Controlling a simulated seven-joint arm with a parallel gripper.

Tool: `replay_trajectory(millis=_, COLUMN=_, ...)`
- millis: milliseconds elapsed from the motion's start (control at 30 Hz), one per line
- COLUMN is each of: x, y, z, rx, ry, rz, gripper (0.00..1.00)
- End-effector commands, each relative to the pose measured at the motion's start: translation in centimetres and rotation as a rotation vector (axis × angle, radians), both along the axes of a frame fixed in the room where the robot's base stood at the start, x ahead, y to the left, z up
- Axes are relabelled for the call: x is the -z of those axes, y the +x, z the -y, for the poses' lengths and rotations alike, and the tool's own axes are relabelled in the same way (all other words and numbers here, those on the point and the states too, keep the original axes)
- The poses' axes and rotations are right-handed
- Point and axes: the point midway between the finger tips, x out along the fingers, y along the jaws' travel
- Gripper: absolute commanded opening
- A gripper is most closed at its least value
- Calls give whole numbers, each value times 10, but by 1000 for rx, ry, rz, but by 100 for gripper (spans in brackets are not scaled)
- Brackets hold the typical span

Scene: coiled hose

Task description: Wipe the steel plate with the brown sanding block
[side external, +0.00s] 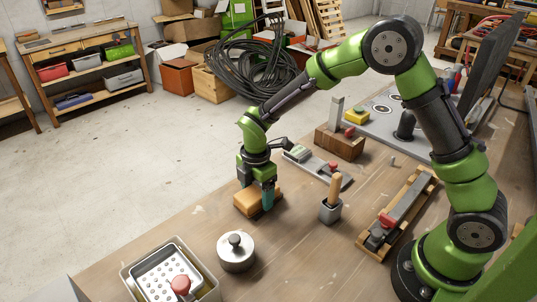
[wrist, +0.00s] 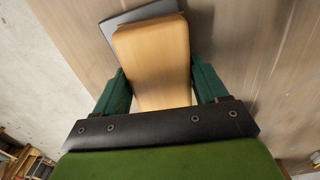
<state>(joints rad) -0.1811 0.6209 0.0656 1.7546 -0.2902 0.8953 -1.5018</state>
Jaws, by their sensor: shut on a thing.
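The brown sanding block (side external: 245,203) is a light tan block with rounded edges near the table's far edge. It also shows in the wrist view (wrist: 152,60) between the two teal fingers. My gripper (side external: 258,192) points down and is shut on the block's sides; it also shows in the wrist view (wrist: 157,76). A thin grey plate, apparently the steel plate (wrist: 113,25), sticks out from beneath the block at its far end and left. The block covers most of the plate, and I cannot tell whether they touch. I cannot make out the plate in the side view.
A round metal lidded pot (side external: 236,254) and a perforated tray with a red knob (side external: 160,271) stand at the front. A wooden-handled tool in a grey holder (side external: 331,207) and a wooden block stand (side external: 340,142) are to the right. The table's edge is close by.

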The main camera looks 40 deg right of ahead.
Motion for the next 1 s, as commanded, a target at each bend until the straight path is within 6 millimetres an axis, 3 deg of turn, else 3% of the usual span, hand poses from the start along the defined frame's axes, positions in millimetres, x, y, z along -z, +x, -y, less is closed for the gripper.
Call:
replay_trajectory(millis=433, x=1, y=41, z=-3, rx=-1, ry=-1, rz=1, gripper=39)
replay_trajectory(millis=667, x=1, y=42, z=19, rx=0, ry=-1, rz=0, gripper=39)
replay_trajectory(millis=1000, x=1, y=10, z=21, rx=-2, ry=-1, rz=-2, gripper=39)
